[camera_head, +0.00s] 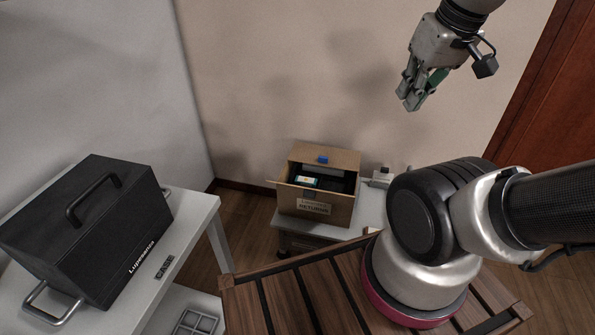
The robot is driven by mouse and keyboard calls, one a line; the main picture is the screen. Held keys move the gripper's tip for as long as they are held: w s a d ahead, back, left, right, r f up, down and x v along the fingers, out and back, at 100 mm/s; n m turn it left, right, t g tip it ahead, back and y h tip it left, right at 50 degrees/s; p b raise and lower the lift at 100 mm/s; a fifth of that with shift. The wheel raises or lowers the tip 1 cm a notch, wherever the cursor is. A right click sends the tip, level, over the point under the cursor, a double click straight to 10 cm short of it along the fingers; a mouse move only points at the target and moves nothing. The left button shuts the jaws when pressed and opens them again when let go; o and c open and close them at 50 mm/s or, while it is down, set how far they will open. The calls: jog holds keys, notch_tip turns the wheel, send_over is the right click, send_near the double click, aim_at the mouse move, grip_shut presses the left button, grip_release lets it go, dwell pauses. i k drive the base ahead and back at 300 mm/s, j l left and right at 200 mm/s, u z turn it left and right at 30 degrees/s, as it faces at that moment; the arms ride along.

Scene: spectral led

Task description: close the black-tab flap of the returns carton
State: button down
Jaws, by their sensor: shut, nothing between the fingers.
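The returns carton (340,209) is a brown cardboard box on a low white stand, with a "RETURNS" label on its front. Its top is open. The flap with a blue tab (323,160) stands raised at the back. A small black tab (309,194) shows at the front edge, above the label; the exact angle of its flap is hard to tell. A box with a pale and yellow label (307,181) lies inside. My gripper (408,101) is shut and empty, high up to the right of the carton and well apart from it.
A black case (100,225) with handles stands on a white table (203,215) at the left. A small grey item (381,176) sits right of the carton on the stand (363,214). A slatted wooden surface (300,295) lies in front. The air above the carton is clear.

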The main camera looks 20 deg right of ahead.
aim_at(310, 192)
jog(key=k, duration=0.85)
jog(key=k+l+z, duration=0.1)
jog(key=k, duration=0.75)
jog(key=i+l+u, duration=0.1)
jog(key=i, duration=0.45)
jog(key=i+l+u, duration=0.1)
jog(key=i+l, duration=0.25)
jog(key=i, duration=0.15)
